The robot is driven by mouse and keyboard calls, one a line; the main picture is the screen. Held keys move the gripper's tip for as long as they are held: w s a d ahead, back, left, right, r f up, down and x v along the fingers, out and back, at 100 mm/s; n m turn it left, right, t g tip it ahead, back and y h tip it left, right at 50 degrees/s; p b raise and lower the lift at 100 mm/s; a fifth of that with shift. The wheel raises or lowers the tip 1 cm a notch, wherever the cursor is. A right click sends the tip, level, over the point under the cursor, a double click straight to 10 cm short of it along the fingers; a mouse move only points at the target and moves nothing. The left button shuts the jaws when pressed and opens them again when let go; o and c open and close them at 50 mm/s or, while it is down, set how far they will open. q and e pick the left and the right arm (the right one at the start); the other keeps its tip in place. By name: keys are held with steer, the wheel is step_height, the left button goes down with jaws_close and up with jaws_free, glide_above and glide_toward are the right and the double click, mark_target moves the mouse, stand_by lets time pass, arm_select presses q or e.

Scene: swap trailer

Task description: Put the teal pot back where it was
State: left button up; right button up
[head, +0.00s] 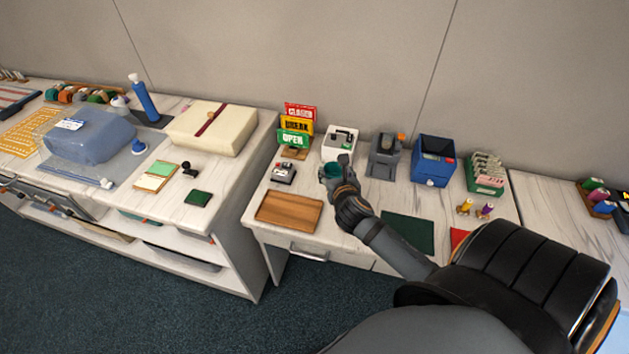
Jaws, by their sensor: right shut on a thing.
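The teal pot (329,171) is small and partly hidden by my right gripper (337,169). My right gripper is shut on it in front of the white box on the middle desk; I cannot tell whether the pot touches the desk. A brown wooden tray (289,209) lies to the front left of the gripper. A dark green mat (407,233) lies to the right of my forearm, and part of a red mat (459,237) shows farther right. My left gripper is not in view.
A small red-and-white item (284,173) sits left of the pot. Card holder (485,175) and small figures (475,209) stand right.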

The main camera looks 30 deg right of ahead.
steer(key=w+f, duration=0.2)
steer(key=w, duration=0.1)
steer(key=w+f, duration=0.3)
steer(key=w+f+b, duration=0.1)
steer(key=w+f, duration=0.2)
steer(key=w, duration=0.1)
steer(key=shift+w, duration=0.1)
steer(key=shift+w+f+b, duration=0.15)
steer(key=shift+f+b, duration=0.4)
steer(key=shift+f, duration=1.2)
steer(key=shift+f, duration=0.1)
steer(key=o, duration=1.1)
steer(key=shift+o, duration=0.2)
